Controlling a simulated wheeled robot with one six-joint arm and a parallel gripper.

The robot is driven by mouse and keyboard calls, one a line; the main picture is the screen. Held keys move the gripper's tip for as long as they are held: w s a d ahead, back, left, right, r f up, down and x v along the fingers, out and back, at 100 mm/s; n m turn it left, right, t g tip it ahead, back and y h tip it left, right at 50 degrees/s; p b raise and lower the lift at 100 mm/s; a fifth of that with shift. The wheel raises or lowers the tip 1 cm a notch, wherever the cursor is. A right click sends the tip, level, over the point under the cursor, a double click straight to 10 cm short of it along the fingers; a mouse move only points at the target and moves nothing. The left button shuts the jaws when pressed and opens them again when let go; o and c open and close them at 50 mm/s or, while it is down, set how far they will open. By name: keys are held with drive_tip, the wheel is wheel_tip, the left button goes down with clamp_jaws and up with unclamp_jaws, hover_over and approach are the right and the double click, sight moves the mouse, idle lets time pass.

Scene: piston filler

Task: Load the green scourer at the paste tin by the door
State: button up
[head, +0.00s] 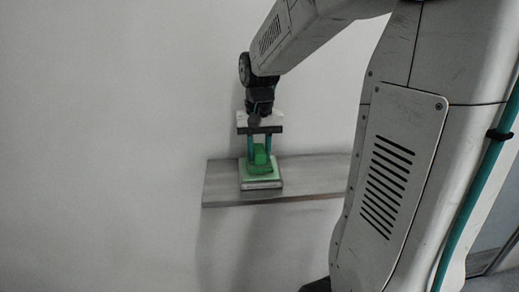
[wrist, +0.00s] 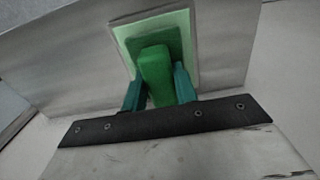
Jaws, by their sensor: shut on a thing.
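The green scourer (head: 260,155) is an upright green block on a darker green base. It stands over a square with a pale green top (head: 246,178) and grey edge, on the grey shelf. My gripper (head: 260,153) points down with its teal fingers on either side of the scourer's block, shut on it. In the wrist view the scourer (wrist: 155,72) sits between the fingers (wrist: 157,85), and its dark green base lies within the pale green square (wrist: 126,38). I cannot tell whether the base touches the square. No paste tin can be made out for sure.
The grey shelf (head: 222,184) juts from a plain pale wall (head: 110,120). Its left end is bare, and the shelf runs right until my arm hides it. A darker panel with a frame (head: 490,245) shows at the lower right.

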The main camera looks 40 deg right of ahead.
sight(259, 148)
drive_tip(key=shift+f, duration=0.5)
idle(1.0)
drive_tip(key=shift+r, duration=0.15)
drive_tip(key=shift+r, duration=3.4)
